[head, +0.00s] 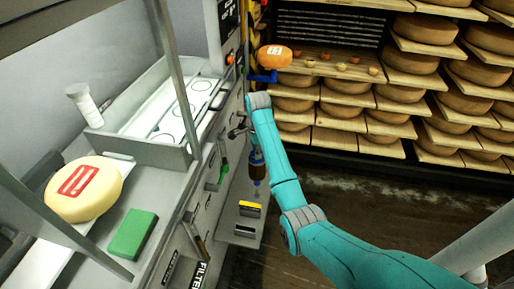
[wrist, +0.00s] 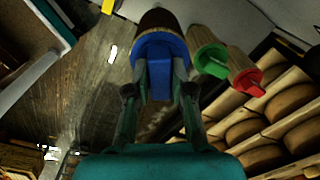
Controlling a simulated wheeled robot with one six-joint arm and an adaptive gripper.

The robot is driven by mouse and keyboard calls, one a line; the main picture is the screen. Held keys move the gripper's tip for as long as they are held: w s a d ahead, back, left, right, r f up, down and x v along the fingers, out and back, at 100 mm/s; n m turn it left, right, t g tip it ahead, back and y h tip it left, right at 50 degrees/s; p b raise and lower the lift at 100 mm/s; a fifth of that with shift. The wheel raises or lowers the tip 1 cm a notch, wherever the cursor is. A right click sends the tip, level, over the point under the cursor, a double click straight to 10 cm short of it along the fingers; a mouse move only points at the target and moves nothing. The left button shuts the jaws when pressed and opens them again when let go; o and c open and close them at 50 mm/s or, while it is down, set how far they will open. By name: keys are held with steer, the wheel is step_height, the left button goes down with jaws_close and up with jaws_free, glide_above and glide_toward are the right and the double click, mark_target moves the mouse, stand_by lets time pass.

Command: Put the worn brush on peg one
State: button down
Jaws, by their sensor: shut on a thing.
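In the wrist view my gripper (wrist: 160,85) is shut on the blue handle of a brush (wrist: 158,48). The brush has a round blue base and dark brown bristles pointing away from me. A green brush (wrist: 211,60) and a red brush (wrist: 247,84), both with tan bristles, show to its right, apart from it. In the head view a brown, blue-banded thing (head: 257,163) below the end of my arm appears to be the held brush. A green thing (head: 223,172) shows on the machine front. I cannot make out which peg is peg one.
The grey machine (head: 150,155) stands at the left. A labelled cheese wheel (head: 85,188) and a green block (head: 132,234) lie on its bench. Shelves of cheese wheels (head: 424,62) stand behind at the right. An orange cheese (head: 273,57) is near my arm. Floor (head: 345,205) is open below.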

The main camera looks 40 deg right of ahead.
mark_target(257, 167)
steer(key=shift+f, duration=4.65)
stand_by(0.3)
steer(key=c, duration=0.9)
jaws_free()
steer(key=shift+f, duration=0.1)
step_height(257, 167, up, 12)
steer(key=shift+s+r, duration=0.1)
steer(key=shift+s, duration=0.05)
